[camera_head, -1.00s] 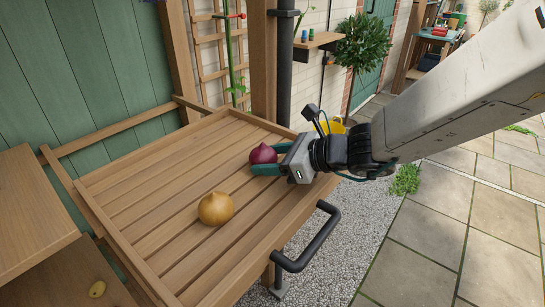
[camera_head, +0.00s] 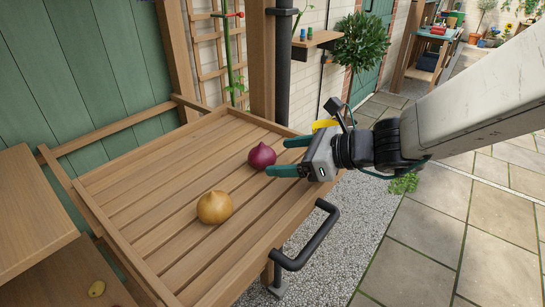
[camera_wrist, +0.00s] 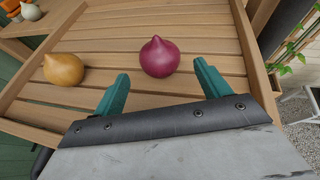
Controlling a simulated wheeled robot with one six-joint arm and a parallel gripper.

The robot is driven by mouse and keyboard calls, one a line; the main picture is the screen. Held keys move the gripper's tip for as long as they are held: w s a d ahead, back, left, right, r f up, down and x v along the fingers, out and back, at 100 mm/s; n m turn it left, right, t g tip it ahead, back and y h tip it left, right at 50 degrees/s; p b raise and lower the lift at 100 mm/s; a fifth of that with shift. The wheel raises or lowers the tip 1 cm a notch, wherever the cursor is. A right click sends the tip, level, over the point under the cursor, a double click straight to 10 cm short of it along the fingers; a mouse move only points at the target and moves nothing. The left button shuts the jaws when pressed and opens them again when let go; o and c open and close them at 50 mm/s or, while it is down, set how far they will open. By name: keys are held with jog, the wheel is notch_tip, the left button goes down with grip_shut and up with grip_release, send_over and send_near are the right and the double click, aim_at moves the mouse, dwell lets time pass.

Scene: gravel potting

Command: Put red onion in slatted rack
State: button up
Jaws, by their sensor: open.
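The red onion (camera_head: 262,155) sits on the slats of the wooden slatted rack (camera_head: 136,208), toward its right side. It also shows in the wrist view (camera_wrist: 159,57), just beyond and between my fingertips. My gripper (camera_head: 283,157) is open and empty, with its teal fingers pointing at the onion from the right and a small gap between them. In the wrist view, both fingers of my gripper (camera_wrist: 160,75) are spread apart and nothing is between them.
A yellow onion (camera_head: 214,207) rests on the same rack, nearer the front; it is at left in the wrist view (camera_wrist: 63,69). A black handle (camera_head: 308,238) sticks out from the rack's front side. A wooden post (camera_head: 263,60) and dark pipe stand behind. Slats at the left are clear.

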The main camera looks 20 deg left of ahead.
jog(key=v, duration=0.7)
jog(key=shift+d+r, duration=0.1)
jog(key=shift+d, duration=0.1)
jog(key=s+d+n+h, duration=0.4)
jog(key=s+d+n, duration=0.2)
jog(key=d, duration=0.4)
jog(key=s+d+n+h, duration=0.5)
jog(key=s+d+n, duration=0.1)
jog(key=d, duration=0.4)
jog(key=s+d+n+h, duration=0.4)
jog(key=s+d+n, duration=0.2)
jog(key=d, duration=0.4)
jog(key=shift+d+n+g, duration=0.2)
jog(key=shift+n+g, duration=0.2)
jog(key=shift+n, duration=0.1)
jog(key=shift+s+r, duration=0.1)
jog(key=shift+r, duration=0.05)
